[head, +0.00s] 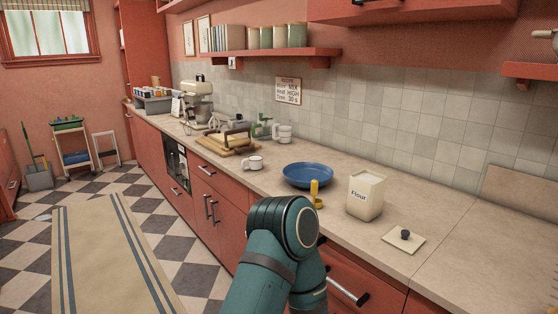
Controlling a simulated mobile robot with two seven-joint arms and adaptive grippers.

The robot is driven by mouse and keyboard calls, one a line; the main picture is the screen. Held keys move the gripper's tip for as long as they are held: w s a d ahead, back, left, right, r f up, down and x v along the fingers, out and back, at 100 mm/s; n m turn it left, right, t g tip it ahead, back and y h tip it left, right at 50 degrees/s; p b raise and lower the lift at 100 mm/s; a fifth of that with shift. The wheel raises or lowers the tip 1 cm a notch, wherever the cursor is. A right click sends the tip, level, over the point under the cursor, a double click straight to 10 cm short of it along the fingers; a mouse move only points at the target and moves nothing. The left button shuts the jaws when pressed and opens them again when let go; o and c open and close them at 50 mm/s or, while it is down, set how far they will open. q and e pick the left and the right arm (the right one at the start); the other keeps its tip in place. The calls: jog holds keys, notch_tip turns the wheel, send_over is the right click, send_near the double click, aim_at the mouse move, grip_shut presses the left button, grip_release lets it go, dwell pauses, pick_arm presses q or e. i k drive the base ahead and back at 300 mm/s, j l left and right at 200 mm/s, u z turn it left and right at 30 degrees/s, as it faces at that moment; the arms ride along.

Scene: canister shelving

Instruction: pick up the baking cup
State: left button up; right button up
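No object is labelled as a baking cup, and I cannot tell for certain which one it is. A small yellow object (315,189) with an upright part stands on the counter behind my arm, in front of the blue plate; it may be a measuring cup, and its lower part is partly hidden. A small white cup (256,163) stands on the counter left of the plate. One of my arms, in dark teal links, rises from the bottom middle. Neither of my grippers shows, and no hand is seen touching any of these things.
A blue plate (308,175) and a white canister marked Flour (366,195) stand on the counter (470,235). A square lid with a black knob (404,238) lies at the right. A wooden board (228,144) and a stand mixer (197,96) are farther back. The right counter is clear.

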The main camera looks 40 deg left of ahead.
aim_at(256, 160)
jog(key=i+j+z, duration=0.1)
jog(key=j+z, duration=0.25)
jog(key=j, duration=0.6)
jog(key=j+z, duration=0.3)
jog(key=j, duration=1.65)
jog(key=k+j+z, duration=0.1)
jog(key=j, duration=0.9)
